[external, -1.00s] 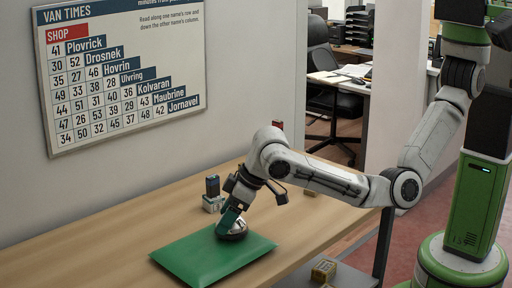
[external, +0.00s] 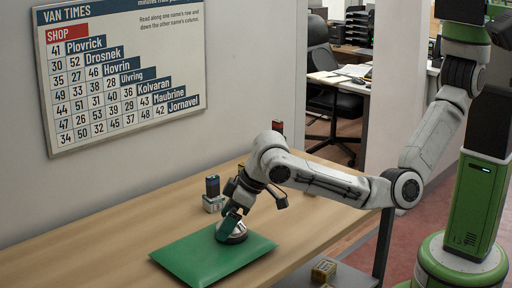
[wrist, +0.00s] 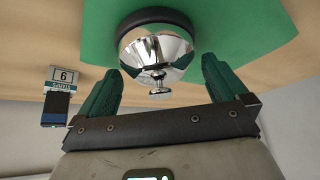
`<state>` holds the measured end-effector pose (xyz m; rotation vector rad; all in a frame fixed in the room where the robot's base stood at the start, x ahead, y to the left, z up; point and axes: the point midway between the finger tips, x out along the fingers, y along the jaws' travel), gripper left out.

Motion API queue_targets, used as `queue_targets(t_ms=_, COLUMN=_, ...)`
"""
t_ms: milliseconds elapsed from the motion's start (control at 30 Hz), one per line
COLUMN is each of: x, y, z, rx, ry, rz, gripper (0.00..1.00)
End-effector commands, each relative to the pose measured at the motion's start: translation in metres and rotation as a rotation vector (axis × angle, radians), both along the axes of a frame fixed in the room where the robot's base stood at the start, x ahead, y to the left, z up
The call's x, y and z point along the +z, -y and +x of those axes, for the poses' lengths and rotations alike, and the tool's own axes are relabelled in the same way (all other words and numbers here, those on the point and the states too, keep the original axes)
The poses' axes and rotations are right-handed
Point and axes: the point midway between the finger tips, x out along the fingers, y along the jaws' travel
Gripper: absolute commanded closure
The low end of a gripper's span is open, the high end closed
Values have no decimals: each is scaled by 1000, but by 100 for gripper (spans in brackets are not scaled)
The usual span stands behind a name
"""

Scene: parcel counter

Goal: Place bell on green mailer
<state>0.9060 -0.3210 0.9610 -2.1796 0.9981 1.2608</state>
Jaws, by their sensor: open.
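The bell (external: 236,233) is a shiny silver dome with a dark base ring and a small knob on top. It rests on the back corner area of the green mailer (external: 200,262), which lies flat on the counter. In the wrist view the bell (wrist: 156,50) stands upright with its base against the green mailer (wrist: 240,25). My gripper (external: 226,232) is low at the bell. In the wrist view my gripper (wrist: 154,78) is open, with one green finger on each side of the bell's knob and a gap to each.
A small grey block with a dark upright device (external: 213,194) stands behind the bell; its number 6 label (wrist: 63,76) shows in the wrist view. A red-topped item (external: 277,127) stands at the counter's back. The counter (external: 110,250) left of the mailer is clear.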

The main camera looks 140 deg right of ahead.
Motion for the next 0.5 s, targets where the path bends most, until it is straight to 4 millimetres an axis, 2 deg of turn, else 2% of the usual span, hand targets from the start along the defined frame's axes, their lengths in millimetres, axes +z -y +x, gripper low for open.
queue_targets(t_ms=167, x=16, y=-6, z=-4, rx=0, ry=3, rz=-2, gripper=0)
queue_targets(t_ms=500, x=75, y=-31, z=-27, rx=0, ry=3, rz=-2, gripper=0)
